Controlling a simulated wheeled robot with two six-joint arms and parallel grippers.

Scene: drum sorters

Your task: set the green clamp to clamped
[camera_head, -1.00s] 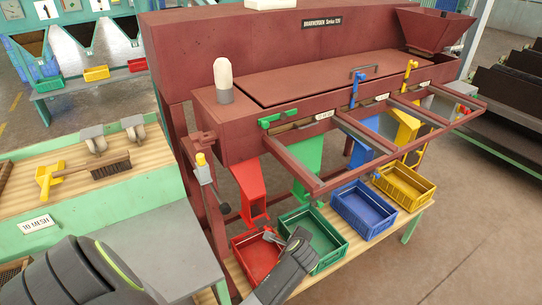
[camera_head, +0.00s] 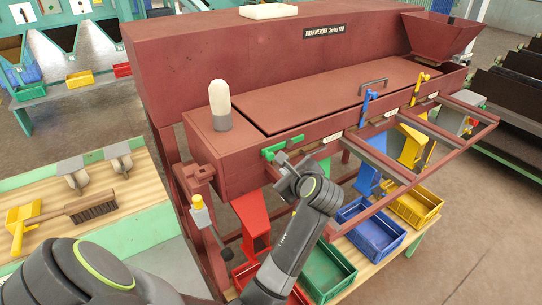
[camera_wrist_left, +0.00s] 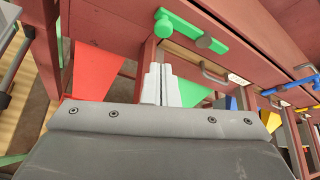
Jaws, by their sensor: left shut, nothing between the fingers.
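The green clamp (camera_head: 282,147) is on the front edge of the dark red machine (camera_head: 262,165), with its bar lying roughly level along that edge. In the left wrist view the green clamp (camera_wrist_left: 188,32) shows a rounded green knob at its left end and a grey round piece near its right end. My left gripper (camera_head: 281,159) is just below and in front of the clamp. Its pale fingers (camera_wrist_left: 158,70) are together and empty, pointing up toward the clamp's left part. I see a gap between fingertips and clamp in the wrist view. My right gripper is not in view.
A blue clamp (camera_head: 366,107) and a yellow clamp (camera_head: 420,88) stand upright farther right on the same edge. A red frame rail (camera_head: 395,192) juts out in front. Red chute (camera_head: 252,222), green bin (camera_head: 326,275) and blue bin (camera_head: 376,238) lie below.

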